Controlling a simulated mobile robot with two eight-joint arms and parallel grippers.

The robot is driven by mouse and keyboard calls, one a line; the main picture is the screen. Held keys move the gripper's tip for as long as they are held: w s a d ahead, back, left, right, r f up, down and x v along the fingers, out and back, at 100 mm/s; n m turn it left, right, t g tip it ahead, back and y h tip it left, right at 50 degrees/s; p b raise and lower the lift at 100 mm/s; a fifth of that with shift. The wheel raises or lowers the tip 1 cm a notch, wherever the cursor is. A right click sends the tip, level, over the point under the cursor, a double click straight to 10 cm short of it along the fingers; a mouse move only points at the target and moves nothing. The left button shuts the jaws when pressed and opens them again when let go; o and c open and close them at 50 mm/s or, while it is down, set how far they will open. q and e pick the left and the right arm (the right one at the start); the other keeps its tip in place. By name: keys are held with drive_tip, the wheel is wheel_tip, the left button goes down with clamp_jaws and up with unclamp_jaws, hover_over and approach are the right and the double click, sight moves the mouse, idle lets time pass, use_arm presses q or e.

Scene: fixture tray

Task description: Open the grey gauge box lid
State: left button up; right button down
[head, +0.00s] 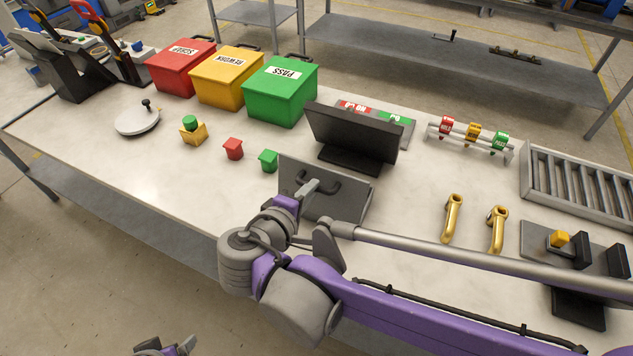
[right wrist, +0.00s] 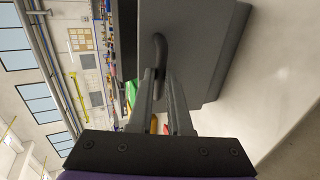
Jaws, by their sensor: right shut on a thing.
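The grey gauge box (head: 345,205) is at the front edge of the table, partly hidden behind my right arm. Its flat grey lid (head: 295,172) carries a dark curved handle (head: 330,184). In the right wrist view the lid (right wrist: 185,30) fills the upper middle, with the handle (right wrist: 160,50) at its left. My right gripper (head: 311,186) is shut on the handle; its fingers (right wrist: 161,76) also show there. How far the lid stands open, I cannot tell. My left gripper (head: 180,347) shows only in part at the bottom edge, away from the table.
A black screen (head: 350,135) stands just behind the box. Red, yellow and green bins (head: 280,95) stand at the back. Two gold handles (head: 453,218) lie to the right, beyond bare table.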

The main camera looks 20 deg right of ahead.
drive_tip(key=shift+t+h, duration=0.5)
drive_tip(key=shift+h, duration=0.2)
drive_tip(key=shift+s+a+f+b, duration=0.4)
drive_tip(key=shift+s+a+f, duration=0.05)
drive_tip(key=shift+s+a, duration=0.2)
drive_tip(key=shift+s+a+f+b, duration=0.4)
drive_tip(key=shift+s+a+f, duration=0.05)
drive_tip(key=shift+s+a, duration=0.2)
drive_tip(key=c, duration=1.3)
unclamp_jaws()
drive_tip(key=o, duration=0.5)
drive_tip(key=shift+w+d, duration=0.1)
drive_tip(key=shift+w, duration=0.1)
drive_tip(key=shift+c, duration=0.2)
drive_tip(key=v, duration=1.1)
